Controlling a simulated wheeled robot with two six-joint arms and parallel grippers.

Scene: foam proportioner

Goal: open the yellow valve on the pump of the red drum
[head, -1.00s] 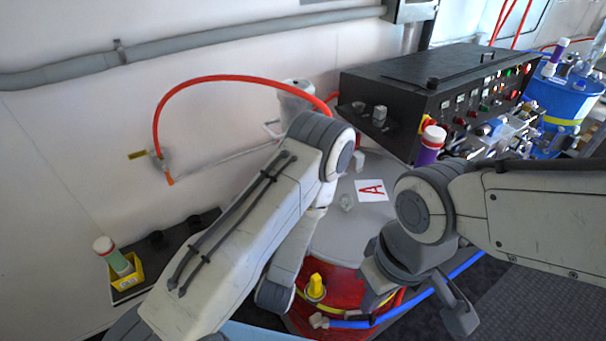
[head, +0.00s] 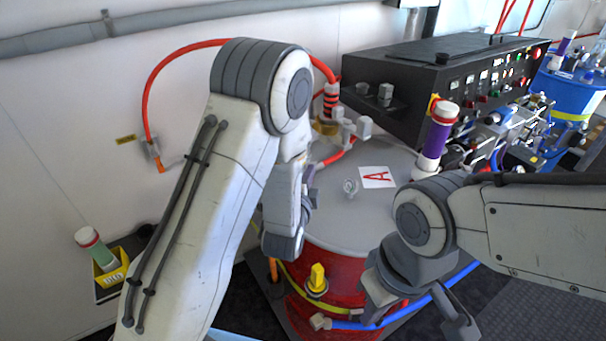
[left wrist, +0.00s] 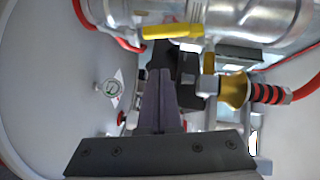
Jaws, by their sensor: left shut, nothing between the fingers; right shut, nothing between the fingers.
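The red drum (head: 345,275) stands in the middle of the head view, with a grey lid (head: 350,215). A silver pump (left wrist: 265,18) fills the top of the left wrist view; my left arm mostly covers it in the head view. Its yellow valve handle (left wrist: 172,31) lies roughly crosswise in the picture. My left gripper (left wrist: 164,76) is shut and empty, its fingertips appearing just below the handle; I cannot tell the gap in depth. In the head view it is mostly hidden by my arm. My right gripper (head: 376,303) is shut and empty in front of the drum.
A brass-coloured fitting (left wrist: 235,90) with a striped hose end (left wrist: 268,94) is right of the left fingers. A separate yellow knob (head: 317,278) is on the drum's front, near a blue hose (head: 440,290). A purple bottle (head: 436,138) and black control box (head: 440,85) stand behind right.

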